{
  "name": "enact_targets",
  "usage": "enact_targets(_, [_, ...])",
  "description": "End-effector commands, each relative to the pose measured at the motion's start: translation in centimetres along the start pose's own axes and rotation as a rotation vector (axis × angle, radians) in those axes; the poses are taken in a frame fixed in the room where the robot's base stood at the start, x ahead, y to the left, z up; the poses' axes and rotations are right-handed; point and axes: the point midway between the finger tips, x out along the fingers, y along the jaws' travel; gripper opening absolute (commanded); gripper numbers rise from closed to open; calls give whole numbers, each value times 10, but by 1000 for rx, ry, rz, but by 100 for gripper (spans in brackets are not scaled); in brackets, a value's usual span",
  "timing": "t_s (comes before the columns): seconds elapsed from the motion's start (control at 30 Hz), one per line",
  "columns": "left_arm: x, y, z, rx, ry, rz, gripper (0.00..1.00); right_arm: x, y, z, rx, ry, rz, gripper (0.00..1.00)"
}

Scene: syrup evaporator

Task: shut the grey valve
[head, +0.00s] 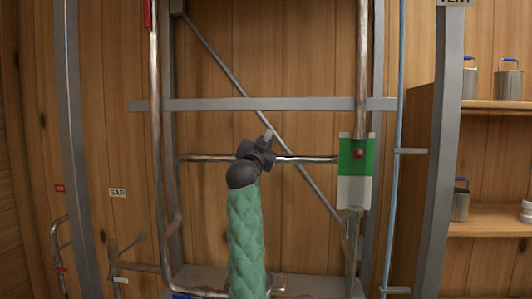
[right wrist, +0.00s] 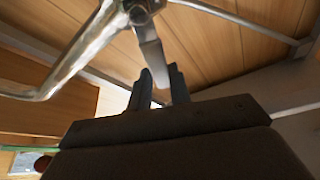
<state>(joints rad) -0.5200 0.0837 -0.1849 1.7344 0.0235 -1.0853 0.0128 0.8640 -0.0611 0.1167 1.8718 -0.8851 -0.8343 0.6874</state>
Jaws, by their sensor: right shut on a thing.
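The grey valve sits on the horizontal metal pipe. In the right wrist view its flat grey lever (right wrist: 152,62) hangs from the valve body (right wrist: 140,12) down between my fingers. My right gripper (right wrist: 161,82) is shut on this lever. In the head view my right gripper (head: 263,148) is in front of the pipe (head: 308,159), and a small grey tip of the lever (head: 268,135) shows above it. The valve body is hidden there behind my gripper. My left gripper is not in view.
A green and white sight panel with a red ball (head: 358,153) stands right of the valve. A grey crossbar (head: 215,104) runs above, with a diagonal brace (head: 220,60) behind. A red handle (head: 147,12) is at upper left. Shelves with metal cans (head: 507,82) stand at the right.

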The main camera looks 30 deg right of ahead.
Motion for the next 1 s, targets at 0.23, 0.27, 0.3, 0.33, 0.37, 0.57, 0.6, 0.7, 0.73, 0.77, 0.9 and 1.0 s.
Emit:
enact_targets(0.23, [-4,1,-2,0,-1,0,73,0,-14,0,-189,1,-78,0])
enact_targets(0.27, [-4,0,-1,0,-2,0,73,0,-15,0,-209,1,-86,0])
enact_targets(0.3, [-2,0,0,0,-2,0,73,0,-17,0,-233,1,-96,0])
enact_targets(0.33, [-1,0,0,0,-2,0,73,0,-18,1,-250,1,-103,0])
enact_targets(0.37, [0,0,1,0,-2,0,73,0,-19,1,-266,1,-110,0])
enact_targets(0.57, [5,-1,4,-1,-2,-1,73,-1,-25,2,-348,1,-144,0])
enact_targets(0.6, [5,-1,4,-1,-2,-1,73,-1,-26,3,-359,1,-149,0])
enact_targets(0.7, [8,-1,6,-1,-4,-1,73,-1,-27,3,-380,1,-157,0])
enact_targets(0.73, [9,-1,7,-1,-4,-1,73,-2,-27,3,-384,1,-158,0])
enact_targets(0.77, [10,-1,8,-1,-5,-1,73,-2,-27,4,-388,1,-160,0])
enact_targets(0.9, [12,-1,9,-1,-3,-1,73,-2,-28,4,-396,1,-164,0])
enact_targets(1.0, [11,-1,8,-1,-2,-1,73,-2,-28,4,-397,1,-164,0])
